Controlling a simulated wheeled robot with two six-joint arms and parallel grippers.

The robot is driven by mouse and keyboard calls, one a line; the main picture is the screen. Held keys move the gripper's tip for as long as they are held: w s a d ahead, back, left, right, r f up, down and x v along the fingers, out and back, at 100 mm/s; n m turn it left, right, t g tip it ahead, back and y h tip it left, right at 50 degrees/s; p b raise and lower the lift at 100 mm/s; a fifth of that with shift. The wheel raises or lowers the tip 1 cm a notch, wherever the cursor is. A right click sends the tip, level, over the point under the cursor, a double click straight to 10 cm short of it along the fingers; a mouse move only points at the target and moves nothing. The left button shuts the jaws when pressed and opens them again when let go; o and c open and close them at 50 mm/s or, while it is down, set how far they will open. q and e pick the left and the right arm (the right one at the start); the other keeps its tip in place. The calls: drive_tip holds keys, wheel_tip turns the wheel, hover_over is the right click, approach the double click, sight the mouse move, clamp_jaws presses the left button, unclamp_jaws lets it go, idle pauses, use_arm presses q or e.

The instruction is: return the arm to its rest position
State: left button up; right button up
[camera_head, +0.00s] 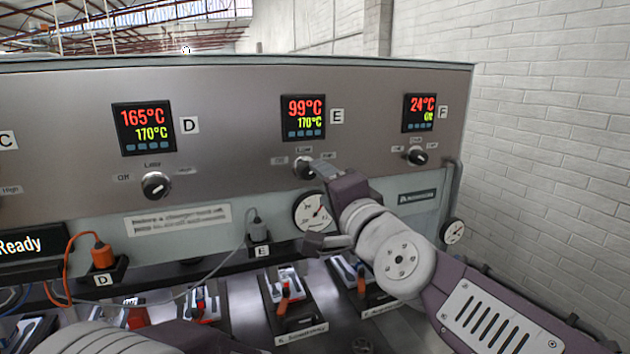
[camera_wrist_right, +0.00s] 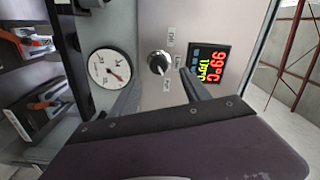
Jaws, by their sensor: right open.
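My right gripper (camera_head: 313,205) is open and empty in front of the press panel. One finger is up near the knob under display E and the other is lower, by the round gauge. In the right wrist view the two fingers of the right gripper (camera_wrist_right: 160,92) stand apart, with the E knob (camera_wrist_right: 157,61) seen between and beyond them. The E knob (camera_head: 303,166) is partly overlapped by the finger in the head view; I cannot tell whether they touch. Part of my left arm shows at the bottom left, but its gripper is out of view.
Display E (camera_head: 303,118) reads 99°C over 170°C; display D (camera_head: 144,129) reads 165°C over 170°C; display F (camera_head: 419,113) reads 24°C. A gauge (camera_head: 312,211) is behind my gripper. A white brick wall (camera_head: 550,130) is at right.

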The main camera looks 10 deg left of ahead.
drive_tip(key=shift+v, duration=0.95)
drive_tip(key=shift+a, duration=0.1)
drive_tip(key=w+d+f+m+h, duration=0.2)
drive_tip(key=w+d+f+h, duration=0.4)
drive_tip(key=d+f, duration=0.6)
drive_tip(key=d+f+n+g+h, duration=0.15)
drive_tip(key=d+f+g, duration=0.25)
drive_tip(key=d+f, duration=0.6)
drive_tip(key=s+d+f+n+g+h, duration=0.1)
drive_tip(key=s+d+f+g, duration=0.1)
drive_tip(key=s+f, duration=0.35)
drive_tip(key=s+d+f+n+g, duration=0.1)
drive_tip(key=s+f+g, duration=0.1)
drive_tip(key=f, duration=0.7)
drive_tip(key=s+d+f+n+g, duration=0.1)
drive_tip(key=s+f+n+g, duration=0.2)
drive_tip(key=s, duration=0.4)
drive_tip(key=s+d+f+n+g+h, duration=0.1)
drive_tip(key=s+d+f+n+g, duration=0.1)
drive_tip(key=s+f, duration=0.4)
drive_tip(key=s+n, duration=0.1)
drive_tip(key=s, duration=0.1)
drive_tip(key=shift+s+g, duration=0.3)
drive_tip(key=shift+g, duration=0.1)
